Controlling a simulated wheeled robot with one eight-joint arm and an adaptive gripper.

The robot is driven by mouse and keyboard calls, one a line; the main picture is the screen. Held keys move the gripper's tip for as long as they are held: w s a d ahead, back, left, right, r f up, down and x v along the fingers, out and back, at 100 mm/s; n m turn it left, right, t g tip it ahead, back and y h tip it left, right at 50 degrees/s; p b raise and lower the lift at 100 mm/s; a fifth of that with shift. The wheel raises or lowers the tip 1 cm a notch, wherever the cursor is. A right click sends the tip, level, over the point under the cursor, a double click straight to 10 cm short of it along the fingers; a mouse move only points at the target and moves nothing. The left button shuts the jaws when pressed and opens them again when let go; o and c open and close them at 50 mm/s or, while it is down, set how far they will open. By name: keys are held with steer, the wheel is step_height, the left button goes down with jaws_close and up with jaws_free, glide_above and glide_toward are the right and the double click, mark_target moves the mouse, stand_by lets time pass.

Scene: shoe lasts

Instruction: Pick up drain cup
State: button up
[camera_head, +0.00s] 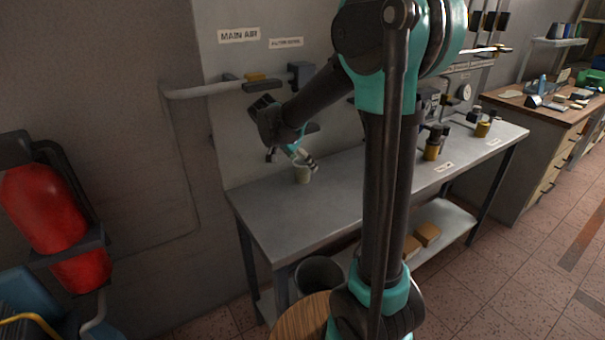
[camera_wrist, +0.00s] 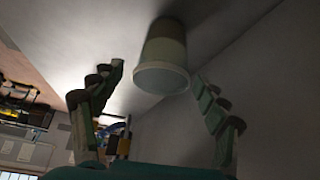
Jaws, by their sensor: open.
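The drain cup (camera_head: 302,172) is a small pale cup standing upright on the grey metal bench near its left end. My gripper (camera_head: 292,160) is right at the cup, with its fingers spread. In the wrist view the cup (camera_wrist: 162,58) shows ahead of my gripper (camera_wrist: 158,85), between the lines of the two open fingers and a little nearer the right one. Nothing is held. I cannot tell whether a finger touches the cup.
The bench (camera_head: 290,215) is bare around the cup. A wall pipe (camera_head: 200,91) with a valve runs behind my arm. Brass-coloured fittings (camera_head: 432,150) stand farther right on the bench. A dark bin (camera_head: 318,272) stands below the front edge, and red cylinders (camera_head: 45,205) are at left.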

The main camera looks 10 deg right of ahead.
steer(key=x, duration=0.4)
steer(key=shift+f, duration=0.2)
steer(key=c, duration=1.5)
steer(key=shift+r, duration=0.2)
